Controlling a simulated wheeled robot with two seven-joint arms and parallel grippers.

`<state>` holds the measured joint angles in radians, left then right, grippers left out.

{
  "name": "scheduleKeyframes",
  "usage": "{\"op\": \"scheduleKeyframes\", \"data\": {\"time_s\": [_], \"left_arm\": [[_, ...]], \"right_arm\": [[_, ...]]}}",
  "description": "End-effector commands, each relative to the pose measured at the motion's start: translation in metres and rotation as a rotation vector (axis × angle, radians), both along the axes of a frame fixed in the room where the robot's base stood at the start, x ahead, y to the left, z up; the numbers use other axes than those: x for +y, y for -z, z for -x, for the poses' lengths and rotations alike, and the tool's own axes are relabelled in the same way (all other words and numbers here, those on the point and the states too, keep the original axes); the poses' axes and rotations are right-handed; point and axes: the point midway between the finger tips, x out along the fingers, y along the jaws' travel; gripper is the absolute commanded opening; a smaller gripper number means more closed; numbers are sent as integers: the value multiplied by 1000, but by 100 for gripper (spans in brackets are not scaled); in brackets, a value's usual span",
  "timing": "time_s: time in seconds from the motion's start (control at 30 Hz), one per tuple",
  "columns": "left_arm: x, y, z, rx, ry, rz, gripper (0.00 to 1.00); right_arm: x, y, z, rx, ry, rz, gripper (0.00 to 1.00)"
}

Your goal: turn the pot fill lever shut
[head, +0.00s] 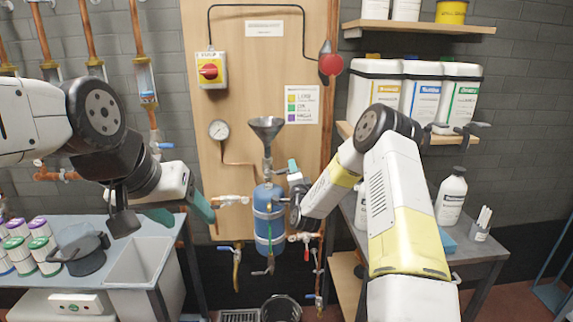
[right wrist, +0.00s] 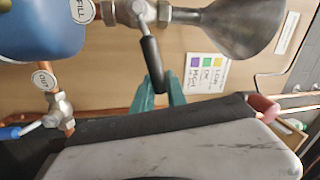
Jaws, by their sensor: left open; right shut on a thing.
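The blue pot (head: 268,222) hangs upright on the wooden board, with a metal funnel (head: 267,128) above it. In the right wrist view, the fill valve (right wrist: 140,13) sits between the pot and the funnel, beside a round FILL tag (right wrist: 82,10). Its black lever (right wrist: 150,62) sticks out sideways from the valve. The green fingers of my right gripper (right wrist: 160,98) are closed around the lever's outer end. In the head view, my right gripper (head: 293,167) is right of the valve. My left gripper (head: 181,213) is open and empty, left of the pot.
An OUT-tagged valve with a blue lever (right wrist: 20,131) is near the pot. A red-handled valve (head: 303,237) and a blue-handled valve (head: 229,248) sit lower. A gauge (head: 219,130) is left of the funnel. A sink (head: 140,262) is at left; a shelf with jugs (head: 408,95) is at right.

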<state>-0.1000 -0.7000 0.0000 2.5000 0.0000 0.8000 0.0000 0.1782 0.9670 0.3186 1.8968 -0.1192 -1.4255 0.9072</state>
Motion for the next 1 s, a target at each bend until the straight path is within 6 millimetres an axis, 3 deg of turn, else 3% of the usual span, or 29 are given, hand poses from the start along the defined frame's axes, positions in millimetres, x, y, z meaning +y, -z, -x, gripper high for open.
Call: {"op": "scheduleKeyframes", "data": {"time_s": [0.4,1.0], "left_arm": [[0,0,0,0,0,0,60],[0,0,0,0,0,0,60]], "right_arm": [[-3,25,1,7,0,-235,0],[-3,31,1,10,-1,-286,0]]}}
